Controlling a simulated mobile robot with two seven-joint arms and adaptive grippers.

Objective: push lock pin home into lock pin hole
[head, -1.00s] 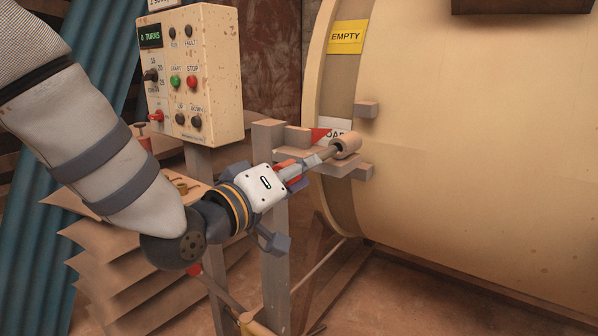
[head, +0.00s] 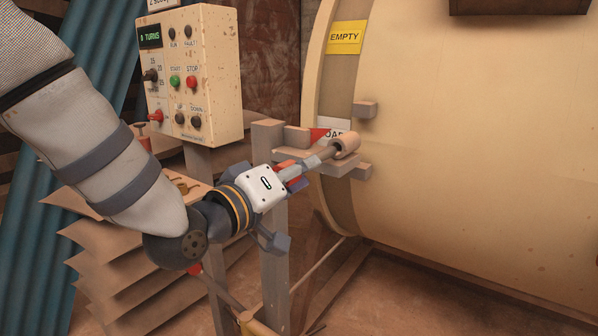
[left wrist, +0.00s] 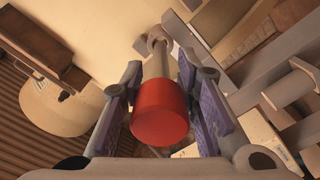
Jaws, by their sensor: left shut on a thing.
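The lock pin (head: 327,153) has a grey shaft and a red knob, which shows large in the left wrist view (left wrist: 160,113). Its far end is at the round lug with the lock pin hole (head: 347,143), on the drum's left rim; the lug also shows in the wrist view (left wrist: 155,40). The pin lies in line with the lug; how deep its tip sits is hard to tell. My left gripper (head: 302,170) is shut on the pin, with a finger on either side of the red knob. My right gripper is not in view.
The big cream drum (head: 470,150) fills the right. A grey post (head: 274,240) with a bracket stands close behind and below my gripper. A control box (head: 200,75) with buttons is at the upper left. Blocks (head: 366,109) stick out from the drum's rim.

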